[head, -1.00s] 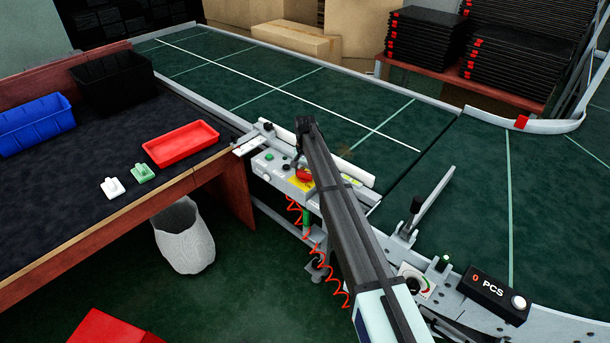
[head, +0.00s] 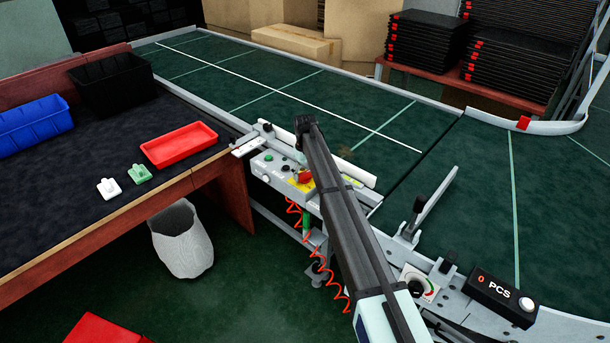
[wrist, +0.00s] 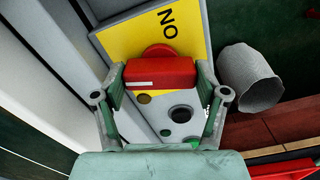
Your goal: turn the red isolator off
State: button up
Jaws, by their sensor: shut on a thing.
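The red isolator (head: 304,176) sits on a yellow plate (head: 297,187) on the grey control box (head: 268,172) at the conveyor's near edge. In the wrist view its red handle (wrist: 160,73) lies crosswise between my fingers, in front of the yellow plate (wrist: 120,32) marked "ON". My gripper (wrist: 160,85) is shut on the handle, with one finger at each end. In the head view my arm hides part of the box and plate, and the fingertips are hard to make out.
Black and green buttons (head: 269,157) are on the same box. A red coiled cable (head: 318,262) hangs below it. A lever (head: 415,212) and a "0 PCS" counter (head: 497,290) stand along the edge to the right. A workbench with a red tray (head: 180,144) is at left.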

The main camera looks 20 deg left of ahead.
aim_at(305, 173)
jog(key=shift+f+n, duration=0.1)
jog(key=shift+n, duration=1.5)
jog(key=shift+b, duration=0.3)
jog(key=o, duration=1.2)
jog(key=shift+c, duration=0.2)
notch_tip(305, 173, up, 12)
